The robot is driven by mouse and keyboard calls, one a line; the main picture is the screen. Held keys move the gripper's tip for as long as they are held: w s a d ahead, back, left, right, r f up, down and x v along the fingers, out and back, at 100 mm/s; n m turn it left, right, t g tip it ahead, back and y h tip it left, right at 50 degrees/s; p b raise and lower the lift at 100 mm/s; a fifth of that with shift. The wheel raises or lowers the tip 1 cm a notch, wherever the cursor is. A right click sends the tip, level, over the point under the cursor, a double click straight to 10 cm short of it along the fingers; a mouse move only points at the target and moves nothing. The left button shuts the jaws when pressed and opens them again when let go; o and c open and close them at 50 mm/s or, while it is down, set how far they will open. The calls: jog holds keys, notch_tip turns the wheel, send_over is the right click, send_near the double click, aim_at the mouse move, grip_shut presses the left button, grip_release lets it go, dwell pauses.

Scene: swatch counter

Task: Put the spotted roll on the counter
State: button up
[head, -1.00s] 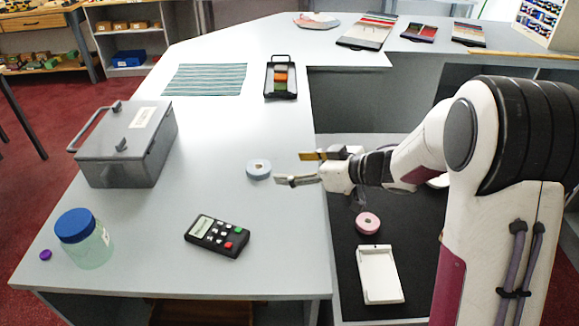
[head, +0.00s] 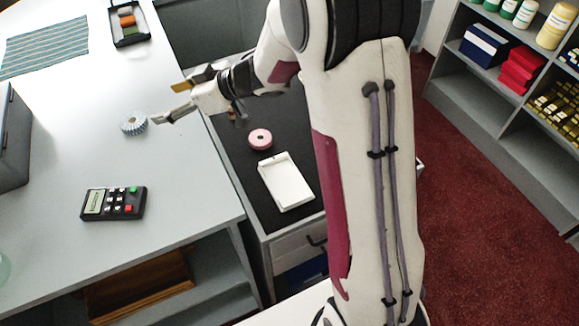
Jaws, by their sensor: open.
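A pale blue roll with light marks on its side (head: 134,123) lies flat on the light grey counter (head: 160,165). A pink roll (head: 260,139) lies on a dark surface (head: 232,150) to the right of the counter's edge. Spots are too small to make out on either roll. My gripper (head: 165,103) is open and empty, with its fingers pointing left over the counter's edge. The lower fingertip is just right of the blue roll in the picture; I cannot tell whether they touch. The pink roll is below and right of my gripper in the picture.
A white tray (head: 286,182) lies below the pink roll in the picture. A black calculator (head: 114,204), a striped cloth (head: 45,46), a black tray with coloured pieces (head: 129,35) and a grey box (head: 12,140) are on the counter. Shelves (head: 500,100) stand at the right.

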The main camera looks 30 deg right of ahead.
jog(key=d+r+m+t+h, duration=0.3)
jog(key=d+r+t+h, duration=0.15)
jog(key=d+r, duration=0.45)
jog(key=s+d+r+m+g+h, duration=0.1)
jog(key=s+d+r+m+h, duration=0.3)
jog(key=s+d+h, duration=0.3)
jog(key=s+a+f+m+g+y, duration=0.1)
jog(key=s+f+g, duration=0.2)
jog(key=s, duration=1.1)
jog(key=s+a+f+m+g, duration=0.1)
jog(key=s+f+m+g, duration=0.1)
jog(key=s, duration=1.3)
jog(key=shift+s+f+g+y, duration=0.25)
jog(key=shift+f+g+y, duration=0.15)
jog(key=shift+g, duration=0.15)
